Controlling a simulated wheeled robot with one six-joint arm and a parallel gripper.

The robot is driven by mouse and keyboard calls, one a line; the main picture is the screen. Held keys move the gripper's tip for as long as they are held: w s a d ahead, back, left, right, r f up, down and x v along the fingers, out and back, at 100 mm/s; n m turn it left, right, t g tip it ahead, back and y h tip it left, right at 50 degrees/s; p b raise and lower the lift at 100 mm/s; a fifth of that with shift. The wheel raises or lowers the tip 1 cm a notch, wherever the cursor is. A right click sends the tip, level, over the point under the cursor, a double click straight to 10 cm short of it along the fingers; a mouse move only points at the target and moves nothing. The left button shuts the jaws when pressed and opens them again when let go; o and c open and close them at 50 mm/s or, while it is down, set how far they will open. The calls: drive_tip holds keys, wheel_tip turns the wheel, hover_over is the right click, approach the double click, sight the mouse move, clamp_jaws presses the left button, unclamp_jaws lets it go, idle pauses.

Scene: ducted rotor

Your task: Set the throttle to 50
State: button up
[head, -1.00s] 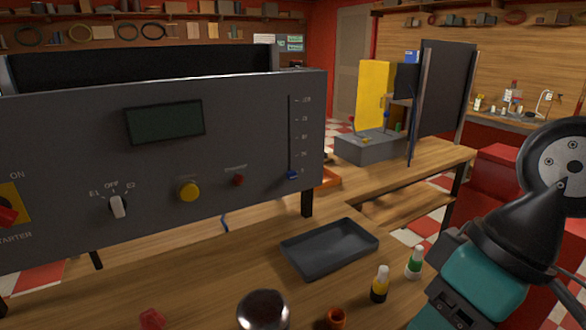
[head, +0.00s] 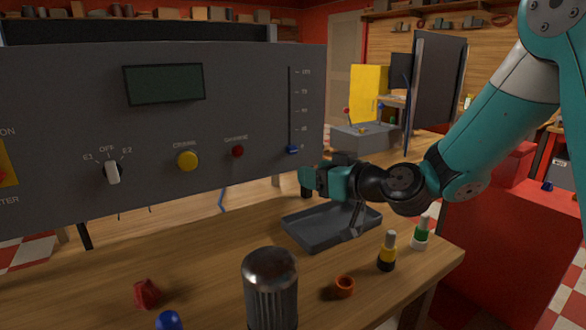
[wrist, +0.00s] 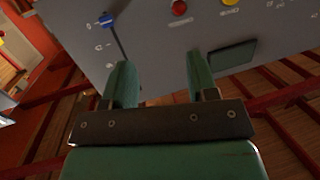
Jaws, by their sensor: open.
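The throttle is a vertical slot (head: 290,105) with a printed scale at the right end of the grey control panel (head: 230,125). Its blue knob (head: 292,150) sits at the bottom of the slot, by the 0 mark. The knob also shows at the upper left of the wrist view (wrist: 106,20). My gripper (head: 306,178) is below and slightly right of the knob in the head view. In the wrist view my gripper (wrist: 160,68) is open and empty, and the left finger overlaps part of the slot. The knob is outside the fingers.
The panel also has a dark display (head: 163,84), a selector (head: 112,172), a yellow button (head: 187,161) and a red button (head: 237,151). A black tray (head: 300,230) lies under my gripper. Bottles (head: 387,252), an orange ring (head: 344,287) and a metal cylinder (head: 270,285) stand nearby.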

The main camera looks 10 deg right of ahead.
sight(294, 150)
drive_tip(key=w+d+f+m+t+h, duration=0.2)
drive_tip(key=w+d+t+h, duration=0.15)
drive_tip(key=d, duration=0.25)
drive_tip(key=shift+y, duration=0.35)
drive_tip(key=p+x, duration=0.8)
drive_tip(key=x, duration=0.8)
drive_tip(key=shift+a+f, duration=0.15)
drive_tip(key=shift+w+a, duration=0.2)
drive_tip(key=shift+w, duration=0.4)
drive_tip(key=shift+c, duration=0.4)
